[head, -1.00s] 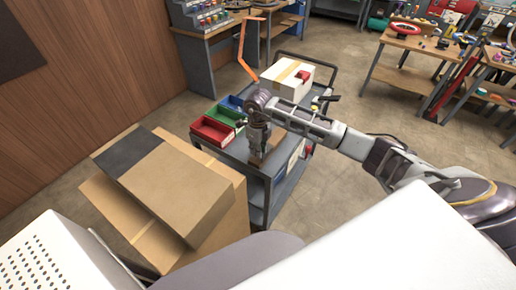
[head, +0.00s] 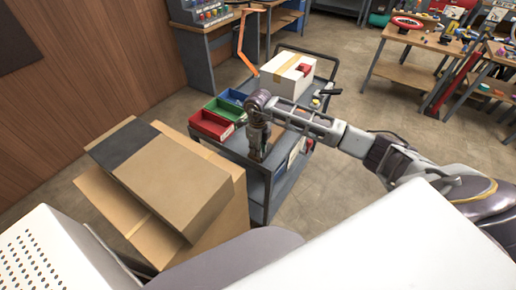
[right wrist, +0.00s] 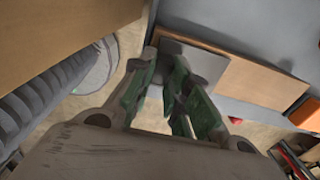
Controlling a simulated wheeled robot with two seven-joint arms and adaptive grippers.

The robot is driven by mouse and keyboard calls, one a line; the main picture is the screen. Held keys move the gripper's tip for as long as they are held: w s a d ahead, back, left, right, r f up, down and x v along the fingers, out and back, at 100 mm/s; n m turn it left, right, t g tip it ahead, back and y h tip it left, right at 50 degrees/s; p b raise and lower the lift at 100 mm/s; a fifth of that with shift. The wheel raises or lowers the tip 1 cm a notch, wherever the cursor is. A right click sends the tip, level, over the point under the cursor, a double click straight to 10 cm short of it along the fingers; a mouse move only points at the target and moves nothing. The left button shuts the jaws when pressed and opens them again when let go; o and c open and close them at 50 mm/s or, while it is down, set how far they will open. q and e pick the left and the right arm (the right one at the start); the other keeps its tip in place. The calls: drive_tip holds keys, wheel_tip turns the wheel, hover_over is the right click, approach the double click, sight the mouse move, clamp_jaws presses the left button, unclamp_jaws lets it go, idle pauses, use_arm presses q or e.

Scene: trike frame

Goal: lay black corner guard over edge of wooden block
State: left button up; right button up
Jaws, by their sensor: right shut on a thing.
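My right gripper (head: 257,158) points down over the near end of the grey cart in the head view. In the right wrist view its green-padded fingers (right wrist: 165,62) are close together, shut on a dark grey plate-like piece, the corner guard (right wrist: 203,62). The guard overlaps the left end of the brown wooden block (right wrist: 255,85) in that view. I cannot tell whether it touches the block or is just above it. In the head view the gripper mostly hides block and guard. My left gripper is not in view.
The grey cart (head: 262,180) carries red (head: 211,125), green and blue bins, and a white box (head: 287,78) at its far end. Large cardboard boxes (head: 170,180) stand close at left. Workbenches stand farther back, with open floor between.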

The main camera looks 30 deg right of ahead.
drive_tip(key=o, duration=0.9)
drive_tip(key=shift+r, duration=6)
